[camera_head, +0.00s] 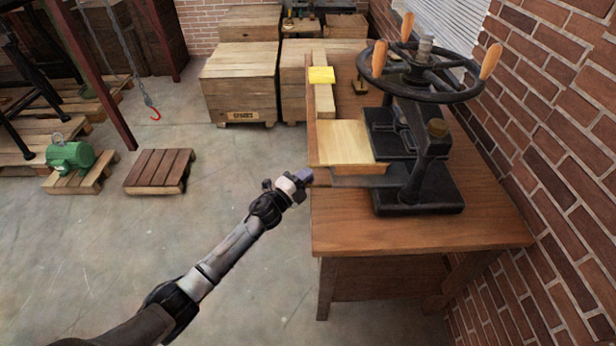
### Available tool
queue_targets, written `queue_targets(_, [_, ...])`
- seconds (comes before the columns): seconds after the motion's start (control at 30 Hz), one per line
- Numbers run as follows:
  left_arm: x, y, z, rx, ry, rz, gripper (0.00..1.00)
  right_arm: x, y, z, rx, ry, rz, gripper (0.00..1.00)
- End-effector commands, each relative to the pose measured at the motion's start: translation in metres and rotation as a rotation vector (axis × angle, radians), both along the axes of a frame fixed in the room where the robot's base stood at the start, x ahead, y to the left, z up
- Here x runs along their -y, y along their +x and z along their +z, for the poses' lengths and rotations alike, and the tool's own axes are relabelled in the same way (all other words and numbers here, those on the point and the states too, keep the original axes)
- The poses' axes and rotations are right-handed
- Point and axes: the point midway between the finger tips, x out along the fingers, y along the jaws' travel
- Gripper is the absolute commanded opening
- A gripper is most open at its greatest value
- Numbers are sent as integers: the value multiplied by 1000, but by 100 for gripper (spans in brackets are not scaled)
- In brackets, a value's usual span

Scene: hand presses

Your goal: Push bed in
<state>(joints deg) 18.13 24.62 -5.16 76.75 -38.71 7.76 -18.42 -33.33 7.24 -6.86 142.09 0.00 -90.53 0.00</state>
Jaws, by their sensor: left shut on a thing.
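A black hand press (420,160) stands on the wooden bench. Its dark flat bed (362,181) sticks out from the press to the left, reaching near the bench's left edge. A pale wooden block (345,143) sits at the bed, left of the press frame. My left gripper (306,176) is at the bed's left end, shut on its edge; the fingertips are small and the exact contact is hard to see. My right gripper is not in view.
The bench top (425,235) is clear in front of the press. A yellow pad (321,75) lies on wood at the back left. Wooden crates (240,85) stand behind. A brick wall (560,130) is close on the right.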

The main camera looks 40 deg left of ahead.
Motion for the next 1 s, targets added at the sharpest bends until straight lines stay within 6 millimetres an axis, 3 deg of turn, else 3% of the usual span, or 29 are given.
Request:
queue_targets(0.07, [0,0,0,0,0,1,0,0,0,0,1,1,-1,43])
queue_targets(0.1, [0,0,0,0,0,1,14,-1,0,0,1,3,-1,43])
queue_targets(0.37, [-1,0,0,0,0,1,38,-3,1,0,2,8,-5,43])
queue_targets(0.73, [-1,-8,-1,-2,0,1,38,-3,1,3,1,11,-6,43])
queue_targets(1.0, [-6,-53,-6,-3,0,1,38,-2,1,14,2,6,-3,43])
